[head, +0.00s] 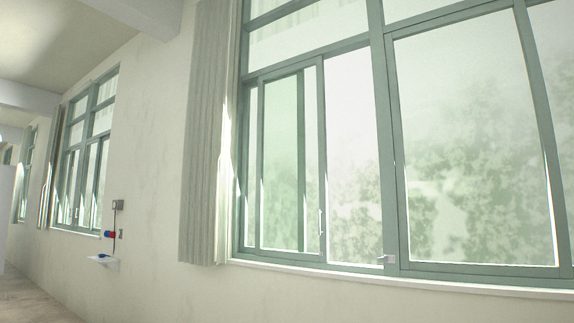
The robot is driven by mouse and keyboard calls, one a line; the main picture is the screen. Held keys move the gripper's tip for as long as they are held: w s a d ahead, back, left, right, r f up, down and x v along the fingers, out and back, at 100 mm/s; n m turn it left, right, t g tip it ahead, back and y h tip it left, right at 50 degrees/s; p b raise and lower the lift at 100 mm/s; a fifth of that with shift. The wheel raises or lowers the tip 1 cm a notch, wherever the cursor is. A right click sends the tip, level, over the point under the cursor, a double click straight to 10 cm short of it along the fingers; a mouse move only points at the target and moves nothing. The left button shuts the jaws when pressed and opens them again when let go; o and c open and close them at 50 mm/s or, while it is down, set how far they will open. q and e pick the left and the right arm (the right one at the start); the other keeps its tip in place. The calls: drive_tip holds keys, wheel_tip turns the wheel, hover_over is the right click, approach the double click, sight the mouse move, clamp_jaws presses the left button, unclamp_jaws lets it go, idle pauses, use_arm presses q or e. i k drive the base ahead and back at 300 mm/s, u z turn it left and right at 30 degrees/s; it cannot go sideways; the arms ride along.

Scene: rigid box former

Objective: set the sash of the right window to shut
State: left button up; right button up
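The right window (391,140) is the large near one, with a grey-green frame. Its sliding sash (322,150) stands in the left part of the lower row, with a small pale upright handle (321,222) on its right stile. The sash stands apart from the thick middle post (384,150). A tall bright gap without a sash stile lies between them, so the sash looks open. The glass left of the stile looks greener where panes seem to overlap. Neither of my grippers is in view.
A pale curtain (208,140) hangs at the window's left side. A small light piece (387,259) sits at the post's foot above the white sill (400,280). Farther left are a wall shelf (103,261), a red-and-blue item (109,234) and another window (85,160).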

sight(323, 256)
drive_tip(key=k, duration=0.35)
drive_tip(key=u, duration=1.25)
drive_tip(key=i, duration=2.75)
drive_tip(key=z, duration=0.4)
drive_tip(key=i, duration=2.15)
drive_tip(key=z, duration=1.95)
drive_tip(key=i, duration=1.3)
drive_tip(key=z, duration=1.05)
